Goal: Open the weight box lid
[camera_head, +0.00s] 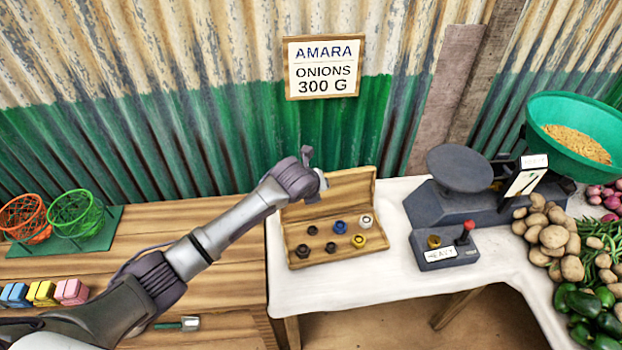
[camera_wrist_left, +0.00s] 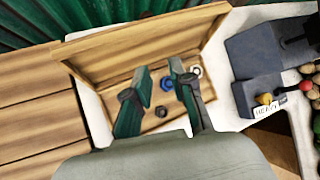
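The wooden weight box (camera_head: 318,259) stands on the white table, and its lid (camera_head: 350,187) is raised, leaning back at the rear. Inside are several weights: dark ones, a blue one (camera_head: 339,227), a white one (camera_head: 366,221) and a yellow one (camera_head: 358,241). My left gripper (camera_head: 316,168) is at the lid's upper left in the head view. In the left wrist view, its fingers (camera_wrist_left: 163,74) are apart with nothing between them, in front of the open box (camera_wrist_left: 100,88) and lid (camera_wrist_left: 150,42). The arm covers part of the lid's left end. My right gripper is not seen.
A dark scale (camera_head: 460,168) with a control block (camera_head: 445,250) stands right of the box. Potatoes (camera_head: 553,238), peppers and a green basin (camera_head: 575,120) are farther right. Wire baskets (camera_head: 75,215) and coloured blocks (camera_head: 42,293) lie left. A corrugated wall rises behind.

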